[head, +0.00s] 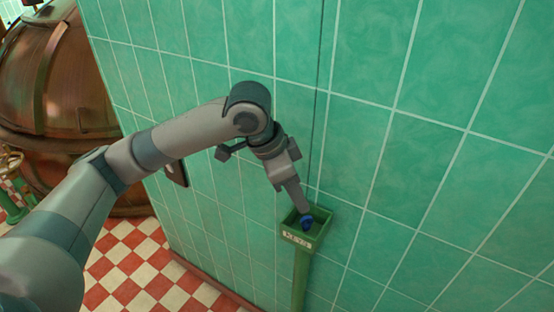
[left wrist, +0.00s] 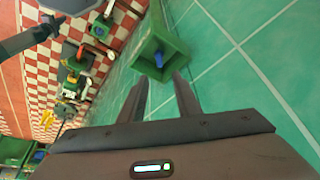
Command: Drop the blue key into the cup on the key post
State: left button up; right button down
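The key post (head: 301,275) is green and stands against the tiled wall. Its square green cup (head: 290,238) has a label on the front reading roughly "KEYS". The blue key (head: 307,222) shows inside the cup, and it also shows there in the left wrist view (left wrist: 159,60), just beyond my fingertips. My left gripper (head: 303,209) points down at the cup's opening. In the left wrist view its two fingers (left wrist: 161,79) stand apart with a clear gap and nothing between them. The lower part of the key is hard to make out. My right gripper is not in view.
The green tiled wall (head: 440,180) runs close behind and beside the post. A large copper kettle (head: 60,80) stands at the far left. The red and white checkered floor (head: 130,262) is clear near the wall. Several small objects (left wrist: 75,75) show farther off in the left wrist view.

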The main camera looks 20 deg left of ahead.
pick_arm(q)
jog(key=b+v, duration=0.1)
jog(key=v, duration=1.1)
jog(key=shift+b, duration=0.35)
jog(key=shift+r, duration=0.15)
jog(key=shift+s, duration=0.1)
